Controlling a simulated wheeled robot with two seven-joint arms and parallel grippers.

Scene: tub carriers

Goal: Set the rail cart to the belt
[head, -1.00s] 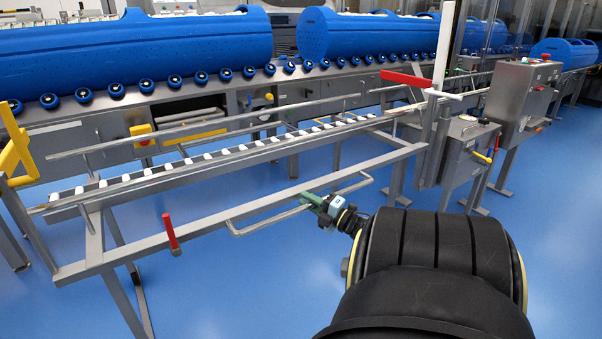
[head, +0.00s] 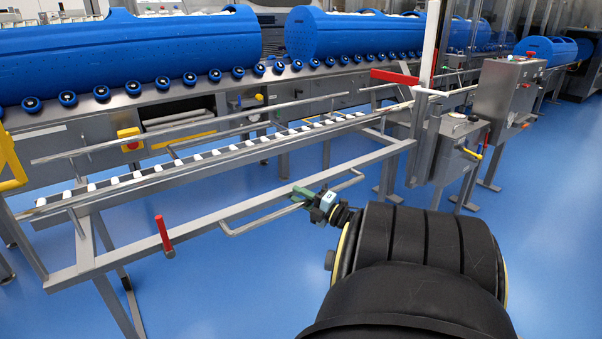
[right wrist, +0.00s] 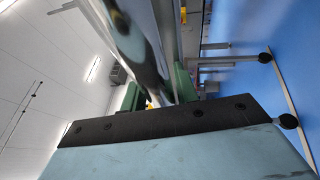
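The rail cart (head: 130,248) is a grey metal frame with a sloping track of white rollers and a red lever (head: 164,232) on its front bar. It stands in front of the belt (head: 160,104), a long conveyor edged with blue rollers, and floor shows between them. My right gripper (head: 304,195) has green fingers around the cart's front handle (head: 262,217). In the right wrist view the shiny handle bar (right wrist: 145,45) runs between the fingers (right wrist: 157,97), which appear closed on it. My left gripper is out of view.
Blue perforated tubs (head: 130,50) lie along the belt. A grey control box (head: 508,88) on a stand is to the right of the cart, near a white post with a red arm (head: 394,77). A yellow frame (head: 10,160) is at the left edge. The blue floor at right is clear.

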